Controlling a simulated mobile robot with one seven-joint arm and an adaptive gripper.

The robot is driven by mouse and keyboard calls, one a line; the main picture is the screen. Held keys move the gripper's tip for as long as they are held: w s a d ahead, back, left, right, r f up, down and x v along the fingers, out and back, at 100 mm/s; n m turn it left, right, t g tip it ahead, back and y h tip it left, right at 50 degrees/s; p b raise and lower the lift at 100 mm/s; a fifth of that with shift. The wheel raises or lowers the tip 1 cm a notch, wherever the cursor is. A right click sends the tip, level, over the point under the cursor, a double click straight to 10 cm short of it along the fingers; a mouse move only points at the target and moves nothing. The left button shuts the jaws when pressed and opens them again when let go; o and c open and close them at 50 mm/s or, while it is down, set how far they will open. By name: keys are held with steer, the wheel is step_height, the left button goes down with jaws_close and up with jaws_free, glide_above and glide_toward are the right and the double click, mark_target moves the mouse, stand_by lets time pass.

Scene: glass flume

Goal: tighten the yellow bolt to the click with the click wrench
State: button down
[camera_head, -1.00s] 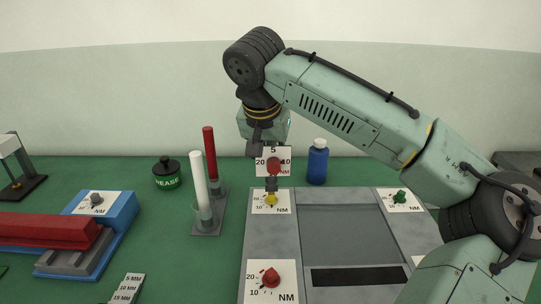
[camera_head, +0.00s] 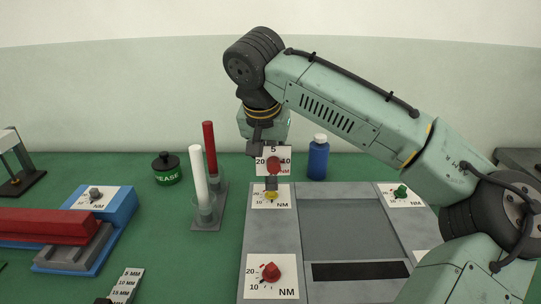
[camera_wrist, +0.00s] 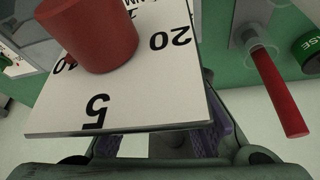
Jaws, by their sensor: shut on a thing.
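The yellow bolt (camera_head: 271,195) is on a white dial plate at the left rear of the grey frame. My gripper (camera_head: 264,143) is above it, shut on the click wrench (camera_head: 274,160), which has a white scale plate marked 5, 10 and 20 and a red knob. The wrench's grey lower end is down at the bolt and covers its upper part. Whether it is fully seated I cannot tell. In the wrist view the wrench's plate (camera_wrist: 120,110) and red knob fill the picture and hide the bolt.
A red bolt (camera_head: 271,271) and a green bolt (camera_head: 401,191) have their own dial plates on the frame. White (camera_head: 197,172) and red (camera_head: 209,150) handles stand in a holder at left. A blue bottle (camera_head: 318,158) and grease tub (camera_head: 166,170) stand behind. A blue-and-red vise (camera_head: 100,232) is at left.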

steer(key=shift+f+b, duration=0.55)
steer(key=shift+f, duration=0.2)
stand_by(0.4)
steer(key=shift+a+m+h, duration=0.1)
steer(key=shift+m+h, duration=0.3)
steer(key=shift+m, duration=0.8)
steer(key=shift+w+a+m+g+h, duration=0.1)
steer(key=shift+m+g+h, duration=0.25)
steer(key=shift+m, duration=0.85)
steer(key=shift+w+a+m+g+h+p, duration=0.1)
steer(key=shift+m+g+h+p, duration=0.45)
steer(key=shift+m+p, duration=1.15)
steer(key=shift+w+m+g+h+p, duration=0.15)
steer(key=shift+m+g+p, duration=0.2)
steer(key=shift+m+p, duration=0.65)
steer(key=shift+m+g+h+p, duration=0.15)
steer(key=shift+m+g+p, duration=0.3)
steer(key=shift+m, duration=0.85)
